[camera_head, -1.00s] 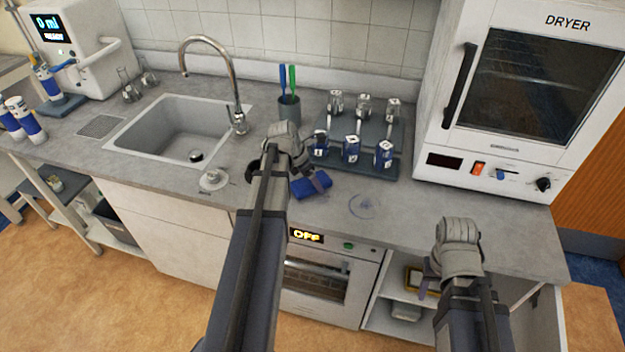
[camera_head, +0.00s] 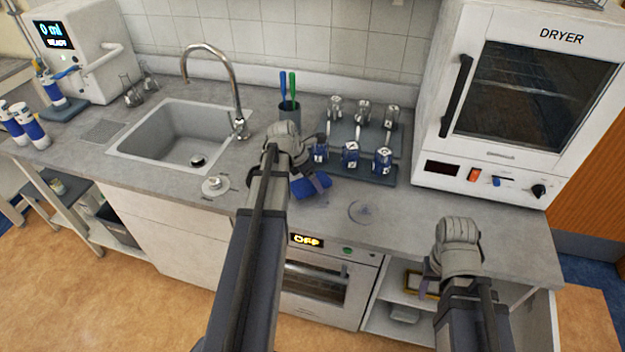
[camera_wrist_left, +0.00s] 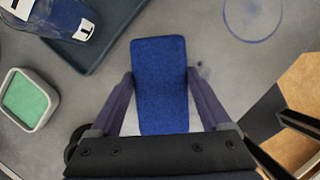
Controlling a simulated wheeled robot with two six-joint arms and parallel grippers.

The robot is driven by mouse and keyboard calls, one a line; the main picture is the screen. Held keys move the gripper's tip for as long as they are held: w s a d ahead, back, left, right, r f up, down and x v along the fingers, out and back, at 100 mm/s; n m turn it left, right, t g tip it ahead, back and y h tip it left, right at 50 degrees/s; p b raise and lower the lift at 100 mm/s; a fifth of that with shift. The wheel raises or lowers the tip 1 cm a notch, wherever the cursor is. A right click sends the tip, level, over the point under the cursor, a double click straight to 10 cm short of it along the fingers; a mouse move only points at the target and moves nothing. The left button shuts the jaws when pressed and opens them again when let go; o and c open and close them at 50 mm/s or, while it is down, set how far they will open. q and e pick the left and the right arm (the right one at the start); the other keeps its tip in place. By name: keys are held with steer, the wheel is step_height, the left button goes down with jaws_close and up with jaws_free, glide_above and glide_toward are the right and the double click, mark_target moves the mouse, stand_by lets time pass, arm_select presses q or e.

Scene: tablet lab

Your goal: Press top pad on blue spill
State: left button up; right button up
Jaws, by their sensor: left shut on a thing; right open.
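A blue pad (camera_head: 313,190) is between the fingers of my left gripper (camera_head: 316,181), which is shut on it. The left wrist view shows the pad (camera_wrist_left: 160,75) lengthwise between both fingers, over the grey counter; I cannot tell whether it touches the counter.
A dark tray (camera_head: 372,173) with blue vials stands behind the spill. A cup (camera_head: 289,108) with pens is behind my left wrist. A green block in a grey dish (camera_wrist_left: 27,100) shows in the wrist view. The dryer (camera_head: 520,100) stands at the right. Counter around the spill is clear.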

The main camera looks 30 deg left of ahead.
arm_select(q)
steer(key=shift+r+p, duration=1.85)
steer(key=shift+r, duration=0.3)
